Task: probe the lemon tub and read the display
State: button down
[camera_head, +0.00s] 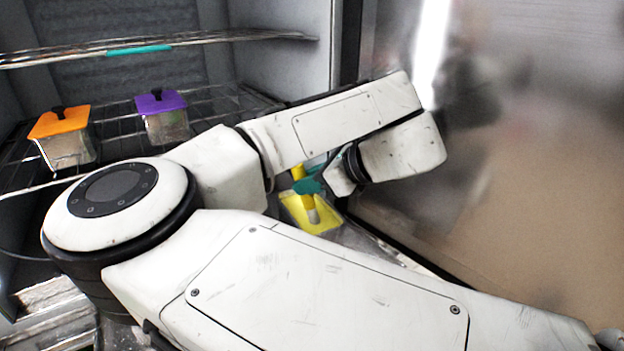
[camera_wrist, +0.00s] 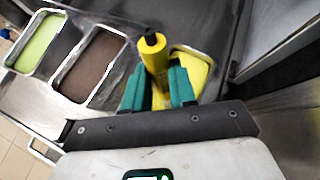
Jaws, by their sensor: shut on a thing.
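My gripper (camera_wrist: 158,88) has teal fingers and is shut on a yellow probe (camera_wrist: 154,52) with a black end, seen in the wrist view. In the head view the gripper (camera_head: 308,186) and the probe (camera_head: 299,173) show in a gap between my arm links. The yellow lemon tub (camera_wrist: 206,68) lies just behind the probe in the wrist view, and it also shows below my gripper in the head view (camera_head: 292,207). I cannot tell whether the probe touches its contents. A small screen (camera_wrist: 148,175) with green marks is cut off at the wrist view's bottom edge; its reading is not legible.
In the wrist view a green tub (camera_wrist: 40,42) and a brown tub (camera_wrist: 92,66) sit left of the probe. An orange-lidded container (camera_head: 66,150) and a purple-lidded one (camera_head: 168,125) stand on a wire shelf. A metal panel (camera_head: 520,150) closes off the right.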

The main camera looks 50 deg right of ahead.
jog(key=shift+r, duration=0.1)
dwell(0.5)
notch_tip(320, 180, up, 10)
jog(key=p, duration=0.8)
dwell(0.3)
dwell(0.5)
